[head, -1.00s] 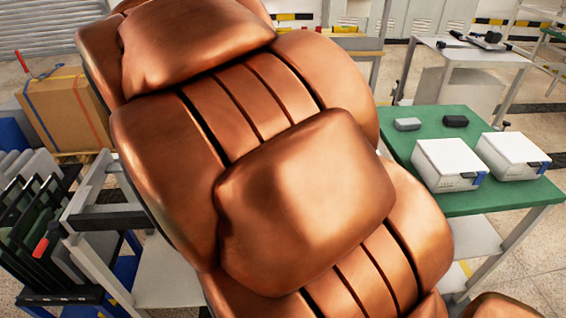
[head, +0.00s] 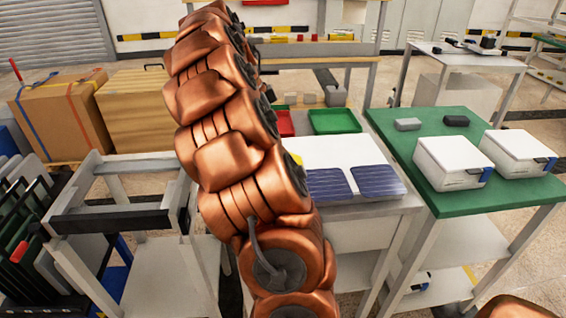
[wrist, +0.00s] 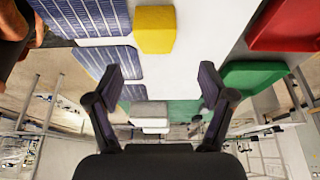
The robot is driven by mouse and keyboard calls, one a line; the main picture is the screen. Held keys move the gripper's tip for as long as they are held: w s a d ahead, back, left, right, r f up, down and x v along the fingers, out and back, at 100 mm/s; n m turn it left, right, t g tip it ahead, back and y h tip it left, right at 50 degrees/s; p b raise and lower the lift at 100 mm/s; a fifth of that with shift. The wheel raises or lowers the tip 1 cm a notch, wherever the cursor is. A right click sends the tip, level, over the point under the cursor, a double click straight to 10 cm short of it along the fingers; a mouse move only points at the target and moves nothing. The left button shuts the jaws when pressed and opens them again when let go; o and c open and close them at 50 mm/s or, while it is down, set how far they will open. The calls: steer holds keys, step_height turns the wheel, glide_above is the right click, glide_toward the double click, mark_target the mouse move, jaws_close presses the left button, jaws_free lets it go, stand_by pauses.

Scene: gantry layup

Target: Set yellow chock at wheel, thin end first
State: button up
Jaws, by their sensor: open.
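The yellow chock (wrist: 155,30) lies on the white tabletop (wrist: 195,22) ahead of my gripper in the wrist view. Only a sliver of yellow (head: 296,158) shows beside my arm in the head view. My gripper (wrist: 160,86) is open and empty, with its two dark fingers wide apart and the chock beyond them, not between them. I cannot tell which end of the chock is the thin one. My gripper is hidden behind my arm in the head view. I cannot make out the wheel in either view.
Dark blue solar panels (head: 378,181) lie on the white table near the chock. A red tray (head: 285,123) and a green tray (head: 335,120) stand behind. A green table (head: 440,195) with white boxes (head: 452,162) is to the right. A grey frame cart (head: 120,215) stands left.

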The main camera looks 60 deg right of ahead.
steer(key=shift+s+d+f, duration=0.15)
steer(key=shift+d+f, duration=0.2)
steer(key=shift+f, duration=0.05)
steer(key=shift+x, duration=0.95)
steer(key=shift+a+x, duration=0.15)
steer(key=shift+x, duration=0.7)
steer(key=shift+a+x, duration=0.2)
steer(key=shift+x, duration=0.7)
steer(key=shift+a+x, duration=0.15)
steer(key=shift+x, duration=0.7)
steer(key=shift+s+f, duration=0.1)
steer(key=c, duration=1.4)
steer(key=shift+r, duration=1.8)
steer(key=shift+c, duration=0.2)
steer(key=a, duration=0.5)
steer(key=a+r, duration=0.1)
steer(key=a, duration=0.4)
steer(key=s+a+b, duration=0.1)
steer(key=a, duration=0.5)
steer(key=shift+r, duration=0.2)
